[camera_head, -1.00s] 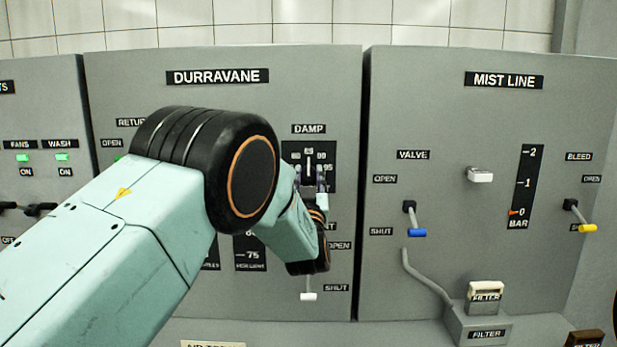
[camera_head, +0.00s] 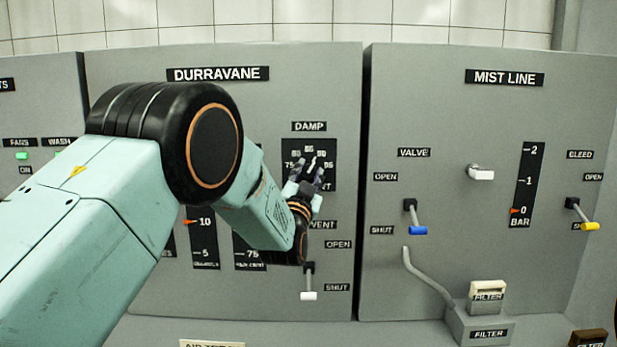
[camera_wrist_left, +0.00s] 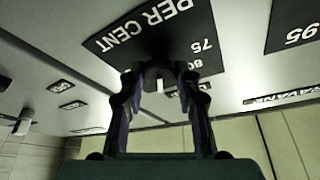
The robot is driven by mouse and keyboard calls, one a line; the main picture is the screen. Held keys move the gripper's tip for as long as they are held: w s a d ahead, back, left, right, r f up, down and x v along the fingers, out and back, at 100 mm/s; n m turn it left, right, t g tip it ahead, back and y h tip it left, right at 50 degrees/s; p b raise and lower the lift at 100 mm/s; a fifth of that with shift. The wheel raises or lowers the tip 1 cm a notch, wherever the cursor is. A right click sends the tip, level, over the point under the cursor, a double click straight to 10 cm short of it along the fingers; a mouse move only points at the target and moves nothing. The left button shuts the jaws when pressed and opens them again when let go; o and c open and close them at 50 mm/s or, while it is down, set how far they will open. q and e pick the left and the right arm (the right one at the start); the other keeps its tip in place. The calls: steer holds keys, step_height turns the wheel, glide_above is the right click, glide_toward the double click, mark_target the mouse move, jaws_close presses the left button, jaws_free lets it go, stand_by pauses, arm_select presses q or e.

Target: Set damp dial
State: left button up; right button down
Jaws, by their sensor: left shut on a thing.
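The damp dial (camera_head: 320,148) is a black square plate with white numbers under the DAMP label (camera_head: 309,126) on the Durravane panel. Its light pointer leans up and to the right, near the upper right numbers. My left gripper (camera_head: 307,184) is at the dial, shut on its knob. In the left wrist view the fingers of the gripper (camera_wrist_left: 160,82) close on both sides of the dark round knob (camera_wrist_left: 158,72), which has a white mark. The fingers hide part of the knob and the lower dial in the head view. My right gripper is not in view.
A white-tipped vent lever (camera_head: 309,295) sits just below my left gripper. The Mist Line panel to the right has a blue-tipped valve lever (camera_head: 418,230) and a yellow-tipped bleed lever (camera_head: 588,226). My left arm covers part of the panel's gauges.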

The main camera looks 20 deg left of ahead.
arm_select(q)
steer(key=shift+r+m+h, duration=0.1)
steer(key=shift+m+h, duration=0.5)
steer(key=shift+m, duration=0.8)
steer(key=shift+g, duration=0.3)
steer(key=o, duration=1.1)
steer(key=v, duration=1.2)
steer(key=shift+a, duration=0.1)
